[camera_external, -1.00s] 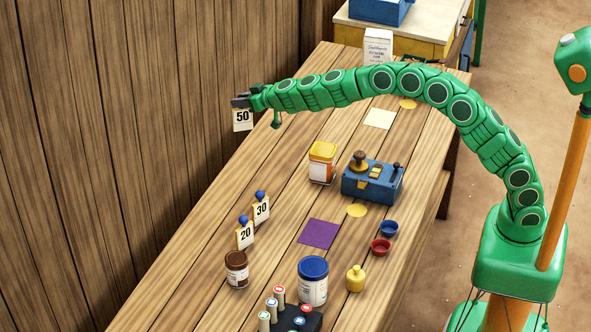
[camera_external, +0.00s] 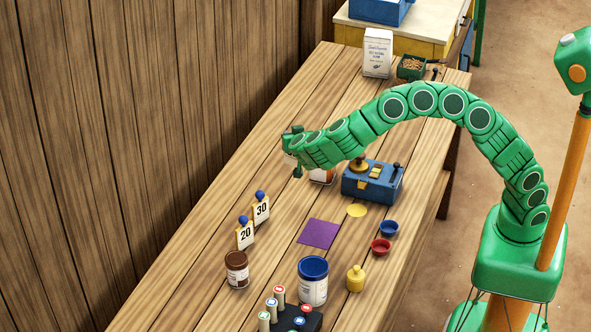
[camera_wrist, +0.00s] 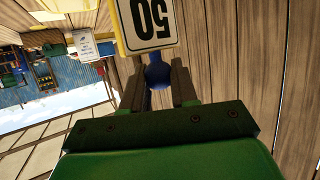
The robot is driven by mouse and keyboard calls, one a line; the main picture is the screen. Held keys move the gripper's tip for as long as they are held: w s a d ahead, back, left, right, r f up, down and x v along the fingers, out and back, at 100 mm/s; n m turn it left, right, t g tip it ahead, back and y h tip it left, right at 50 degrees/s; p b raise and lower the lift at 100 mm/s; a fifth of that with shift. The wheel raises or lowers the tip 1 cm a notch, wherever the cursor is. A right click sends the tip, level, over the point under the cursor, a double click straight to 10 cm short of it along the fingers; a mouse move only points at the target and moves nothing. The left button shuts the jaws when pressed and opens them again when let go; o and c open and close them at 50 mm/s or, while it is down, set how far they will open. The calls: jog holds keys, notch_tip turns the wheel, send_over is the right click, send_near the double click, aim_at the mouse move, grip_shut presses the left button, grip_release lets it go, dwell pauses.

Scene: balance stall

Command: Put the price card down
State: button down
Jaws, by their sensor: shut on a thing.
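The price card "50" (camera_wrist: 148,24) shows in the wrist view, white with black figures and a yellowish edge. My gripper (camera_wrist: 156,82) is shut on its blue knob (camera_wrist: 158,72), with one finger on each side. There the card is mostly hidden by the arm. Cards "20" (camera_external: 245,236) and "30" (camera_external: 261,210) stand upright on the table, nearer the camera, each with a blue knob.
A blue box scale (camera_external: 372,183) stands right of the gripper. The tin (camera_external: 322,177) is mostly hidden under the arm. A purple square (camera_external: 319,234), brown jar (camera_external: 237,270) and blue-lidded jar (camera_external: 313,285) are nearer. The table's left strip beyond card "30" looks clear.

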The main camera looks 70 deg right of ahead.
jog(key=s+a+r+m+g+h, duration=0.1)
jog(key=s+m+g, duration=0.15)
jog(key=s, duration=0.65)
jog(key=w+f, duration=1.2)
jog(key=w, duration=0.1)
jog(key=shift+w+a+f, duration=0.25)
jog(key=shift+a+f, duration=0.05)
jog(key=shift+a, duration=0.15)
dwell(0.4)
jog(key=shift+f, duration=0.15)
jog(key=c, duration=0.9)
grip_release()
